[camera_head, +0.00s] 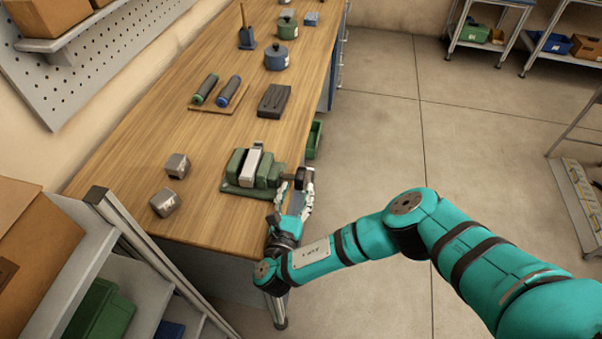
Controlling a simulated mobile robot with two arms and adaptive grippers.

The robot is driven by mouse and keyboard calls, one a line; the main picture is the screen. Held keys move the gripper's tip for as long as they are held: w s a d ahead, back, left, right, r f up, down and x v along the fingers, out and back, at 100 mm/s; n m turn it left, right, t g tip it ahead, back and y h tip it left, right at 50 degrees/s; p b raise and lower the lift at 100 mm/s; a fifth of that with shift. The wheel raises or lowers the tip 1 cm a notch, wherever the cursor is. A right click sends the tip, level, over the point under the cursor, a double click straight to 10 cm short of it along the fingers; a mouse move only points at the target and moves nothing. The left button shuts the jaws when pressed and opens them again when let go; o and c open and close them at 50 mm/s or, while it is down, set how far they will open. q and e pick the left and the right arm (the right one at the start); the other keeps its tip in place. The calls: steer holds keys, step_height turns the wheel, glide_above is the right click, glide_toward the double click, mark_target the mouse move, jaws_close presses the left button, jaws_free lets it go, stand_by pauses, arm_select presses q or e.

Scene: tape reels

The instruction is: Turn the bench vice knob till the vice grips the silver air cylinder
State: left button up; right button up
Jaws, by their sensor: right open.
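The green bench vice (268,175) stands near the front right edge of the wooden bench. The silver air cylinder (251,165), a pale block-like piece, sits upright between its jaws. Whether the jaws touch it on both sides is too small to tell. The dark vice knob (300,177) sticks out on the vice's right side, past the bench edge. My right gripper (295,188) is open at the knob, with a finger on either side of it. Contact with the knob cannot be made out. My left gripper is out of view.
Two metal blocks (177,166) lie left of the vice. A dark grey block (273,101) and two rollers on a wooden board (215,110) lie behind it. A shelf rack (100,209) stands close at the front left.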

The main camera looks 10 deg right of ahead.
mark_target(299, 183)
steer(key=x, duration=0.5)
steer(key=shift+w, duration=0.15)
steer(key=shift+w+d, duration=0.1)
steer(key=shift+w, duration=0.25)
steer(key=shift+c, duration=0.2)
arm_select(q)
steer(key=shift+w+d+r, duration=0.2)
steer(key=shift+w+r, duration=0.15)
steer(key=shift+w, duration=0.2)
arm_select(e)
jaws_close()
